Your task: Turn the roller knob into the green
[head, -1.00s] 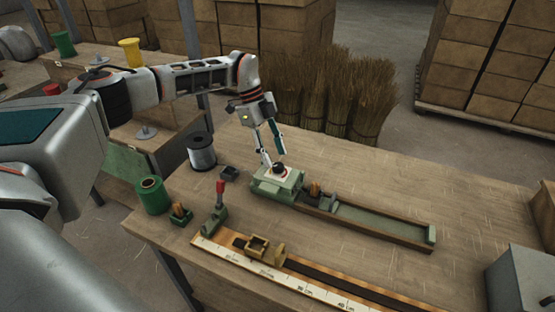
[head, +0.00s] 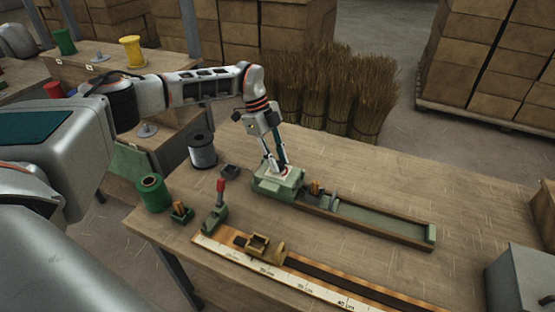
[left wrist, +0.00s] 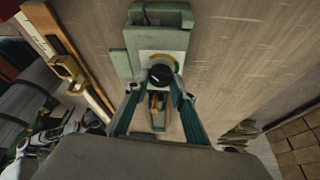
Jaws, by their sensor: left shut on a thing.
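The black roller knob (left wrist: 160,75) sits on a pale dial plate on top of the green machine housing (head: 265,187). In the left wrist view, a yellow arc (left wrist: 158,56) shows on the plate beyond the knob; I cannot make out a green part or a pointer. My left gripper (head: 276,167) points down at the housing and is shut on the knob, with one finger on each side, as the left wrist view (left wrist: 160,84) shows. In the head view the fingers mostly hide the knob. My right gripper is not in view.
A long green trough (head: 385,221) runs right from the housing. Spools, green (head: 152,192) and grey (head: 201,150), stand at left. A grey box (head: 522,278) stands at right.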

